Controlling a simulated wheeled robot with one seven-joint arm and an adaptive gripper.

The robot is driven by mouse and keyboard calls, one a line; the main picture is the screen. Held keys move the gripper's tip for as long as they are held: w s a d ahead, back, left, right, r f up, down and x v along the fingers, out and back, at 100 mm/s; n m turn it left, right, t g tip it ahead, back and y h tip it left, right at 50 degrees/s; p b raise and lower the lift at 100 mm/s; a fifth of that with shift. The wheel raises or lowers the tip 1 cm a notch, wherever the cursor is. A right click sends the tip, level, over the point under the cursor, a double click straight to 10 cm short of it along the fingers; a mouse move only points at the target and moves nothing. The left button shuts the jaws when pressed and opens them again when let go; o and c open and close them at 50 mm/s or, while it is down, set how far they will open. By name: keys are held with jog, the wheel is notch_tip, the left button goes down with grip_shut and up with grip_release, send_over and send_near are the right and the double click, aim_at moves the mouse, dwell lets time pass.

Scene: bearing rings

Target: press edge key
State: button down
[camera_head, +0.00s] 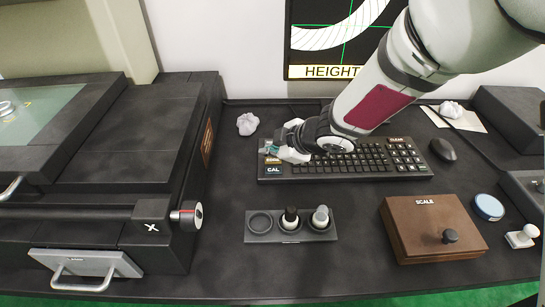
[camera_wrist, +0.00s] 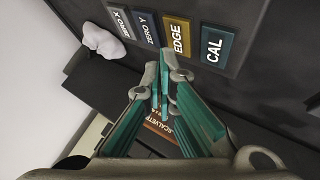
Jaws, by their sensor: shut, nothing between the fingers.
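The keyboard (camera_head: 340,173) lies on the dark bench, with labelled keys at its left end. In the wrist view the edge key (camera_wrist: 177,37) is an orange-yellow key marked EDGE, between the ZERO Y key (camera_wrist: 146,28) and the teal CAL key (camera_wrist: 216,46). My gripper (camera_wrist: 165,80) is shut and empty, its teal fingertips close to the near end of the edge key. I cannot tell whether they touch it. In the head view my gripper (camera_head: 273,150) is over the keyboard's left end and hides the edge key; the CAL key (camera_head: 273,170) shows in front.
A crumpled white ball (camera_head: 247,124) lies left of the keyboard. In front stand a holder (camera_head: 259,238) with two capped pieces and a brown SCALE box (camera_head: 412,235). A mouse (camera_head: 443,149) is at right. A large dark machine (camera_head: 140,130) fills the left side.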

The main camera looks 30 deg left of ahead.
aim_at(271, 162)
jog(key=shift+r, duration=0.15)
notch_tip(271, 162, up, 5)
jog(key=p, duration=0.6)
dwell(0.3)
